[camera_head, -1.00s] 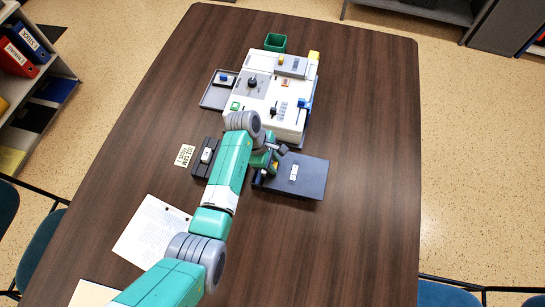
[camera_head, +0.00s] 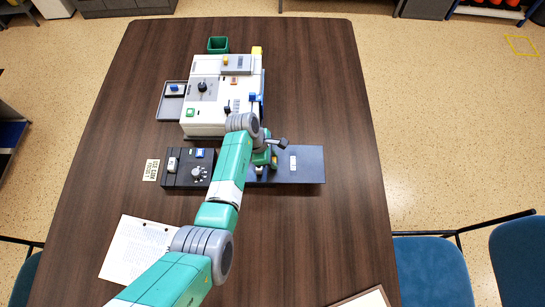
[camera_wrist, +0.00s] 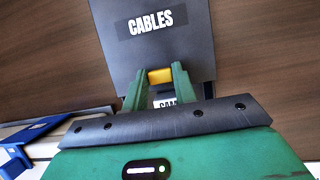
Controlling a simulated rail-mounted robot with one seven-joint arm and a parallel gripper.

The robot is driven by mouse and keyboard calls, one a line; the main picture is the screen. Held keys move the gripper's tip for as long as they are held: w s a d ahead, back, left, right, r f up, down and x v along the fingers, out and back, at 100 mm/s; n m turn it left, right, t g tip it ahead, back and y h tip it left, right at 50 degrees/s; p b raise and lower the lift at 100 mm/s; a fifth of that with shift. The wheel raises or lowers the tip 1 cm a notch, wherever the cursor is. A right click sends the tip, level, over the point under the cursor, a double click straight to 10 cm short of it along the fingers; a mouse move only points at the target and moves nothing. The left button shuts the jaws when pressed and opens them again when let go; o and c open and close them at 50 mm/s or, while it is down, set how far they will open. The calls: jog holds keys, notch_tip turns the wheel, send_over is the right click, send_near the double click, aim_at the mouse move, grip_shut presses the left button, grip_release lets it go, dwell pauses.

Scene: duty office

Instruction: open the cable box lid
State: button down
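The cable box shows in the head view as a flat dark grey lid (camera_head: 310,164) with a small white label, to the right of my arm. In the wrist view the dark lid (camera_wrist: 188,45) fills the upper middle and bears a CABLES label. A yellow handle (camera_wrist: 160,77) sits at its near edge. My gripper (camera_wrist: 160,79) has its two green fingers against both sides of the handle. In the head view my gripper (camera_head: 268,160) is at the lid's left end, partly hidden by my wrist. I cannot tell whether the lid is raised.
A white control box (camera_head: 205,120) with switches stands behind my gripper. A black panel (camera_head: 182,182) with a knob is left of my arm. A green bin (camera_head: 218,45) stands at the back. The table (camera_head: 330,230) is clear on the right.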

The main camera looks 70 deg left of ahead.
jog(key=c, duration=1.1)
grip_release()
jog(key=shift+r, duration=0.15)
jog(key=p+v, duration=0.2)
jog(key=v, duration=0.5)
jog(key=shift+s+r, duration=0.2)
jog(key=shift+r, duration=0.05)
